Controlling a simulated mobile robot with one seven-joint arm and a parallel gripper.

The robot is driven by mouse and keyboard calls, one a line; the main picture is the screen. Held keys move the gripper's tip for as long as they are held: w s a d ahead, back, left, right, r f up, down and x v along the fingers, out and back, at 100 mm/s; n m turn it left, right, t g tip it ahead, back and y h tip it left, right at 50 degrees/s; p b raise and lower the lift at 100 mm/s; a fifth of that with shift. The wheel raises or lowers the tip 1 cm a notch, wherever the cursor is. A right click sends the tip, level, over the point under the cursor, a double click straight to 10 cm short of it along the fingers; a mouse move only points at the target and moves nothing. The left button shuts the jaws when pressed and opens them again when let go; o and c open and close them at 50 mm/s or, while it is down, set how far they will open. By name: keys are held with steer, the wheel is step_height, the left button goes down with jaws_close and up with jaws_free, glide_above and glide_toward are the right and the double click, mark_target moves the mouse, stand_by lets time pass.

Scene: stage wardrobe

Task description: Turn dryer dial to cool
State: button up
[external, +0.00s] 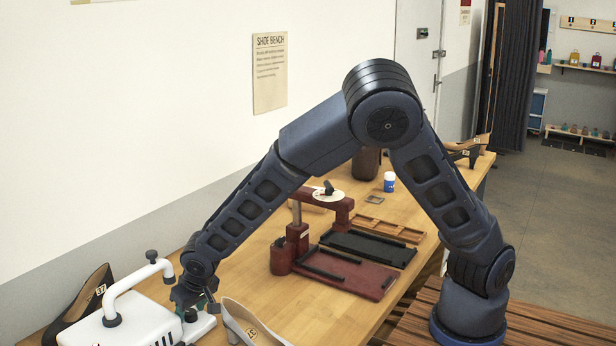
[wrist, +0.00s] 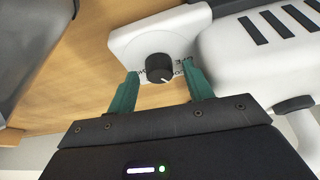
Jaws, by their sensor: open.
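The dryer (external: 128,322) is a white boxy machine with a white tube handle, at the lower left of the external view. In the wrist view its white body (wrist: 265,60) fills the upper right, with dark vent slots. The dial (wrist: 159,67) is a black round knob on a white plate with a printed scale around it; the lettering is too small to read fully. My gripper (wrist: 168,92) is open, its two green fingertips just short of the dial, one to each side. In the external view my gripper (external: 197,299) is low beside the dryer, and the dial is hidden.
A dark shoe (external: 85,297) stands behind the dryer and a grey heeled shoe (external: 247,326) stands to its right, close to my gripper. A red press-like stand (external: 345,275) is further along the wooden bench (external: 270,310). A small blue-and-white bottle (external: 389,182) stands behind.

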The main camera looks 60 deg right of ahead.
steer(key=shift+r, duration=0.1)
steer(key=v, duration=1)
steer(key=shift+r, duration=0.3)
steer(key=shift+s, duration=0.1)
